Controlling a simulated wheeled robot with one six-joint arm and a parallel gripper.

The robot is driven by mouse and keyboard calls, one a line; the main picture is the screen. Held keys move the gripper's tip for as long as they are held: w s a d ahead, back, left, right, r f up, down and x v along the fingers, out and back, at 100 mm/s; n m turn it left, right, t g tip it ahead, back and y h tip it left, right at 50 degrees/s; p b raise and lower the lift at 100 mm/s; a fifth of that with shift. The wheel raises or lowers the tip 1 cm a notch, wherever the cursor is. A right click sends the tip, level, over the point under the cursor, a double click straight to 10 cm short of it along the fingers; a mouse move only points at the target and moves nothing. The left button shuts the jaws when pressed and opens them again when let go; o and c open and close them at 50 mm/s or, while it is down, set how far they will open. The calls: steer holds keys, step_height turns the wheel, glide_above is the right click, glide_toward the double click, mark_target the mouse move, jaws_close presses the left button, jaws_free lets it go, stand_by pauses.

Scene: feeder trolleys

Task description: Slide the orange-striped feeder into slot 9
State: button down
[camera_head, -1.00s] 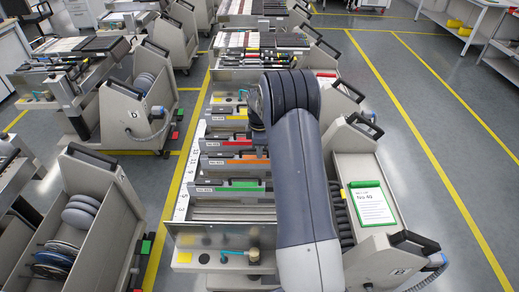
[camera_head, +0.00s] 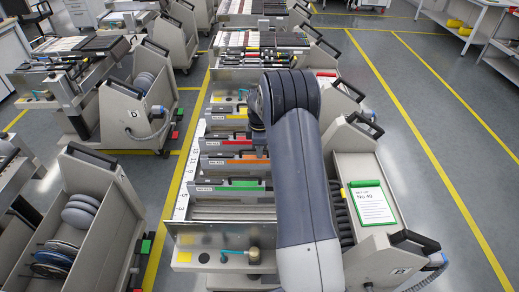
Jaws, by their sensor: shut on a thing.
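The orange-striped feeder (camera_head: 218,161) lies across the trolley in the middle of the view, between a red-striped feeder (camera_head: 212,143) and a green-striped feeder (camera_head: 213,187). Its right end is hidden behind my arm. My dark blue-grey arm reaches from the bottom over the right side of the feeder bank. My gripper and its fingertips are hidden by the arm, so I cannot see what they touch. A white strip with slot numbers (camera_head: 190,171) runs along the left edge of the bank. The numbers are too small to read with certainty.
Bare metal rails (camera_head: 232,213) lie in front of the green-striped feeder. A green-framed sheet (camera_head: 371,204) lies on the trolley's right side. More feeders (camera_head: 262,57) fill the trolley behind. A grey cart with reels (camera_head: 100,205) stands left. The floor at right is clear.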

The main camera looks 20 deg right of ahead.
steer(key=shift+f+b, duration=0.3)
steer(key=shift+f, duration=0.15)
stand_by(0.3)
steer(key=shift+w+a, duration=0.3)
steer(key=shift+a, duration=0.35)
steer(key=shift+w+a, duration=0.3)
steer(key=shift+a, duration=0.3)
steer(key=c, duration=1.4)
jaws_free()
steer(key=shift+s+f, duration=0.1)
steer(key=shift+f, duration=0.05)
step_height(320, 180, up, 11)
steer(key=shift+r+b, duration=0.1)
steer(key=shift+b, duration=0.35)
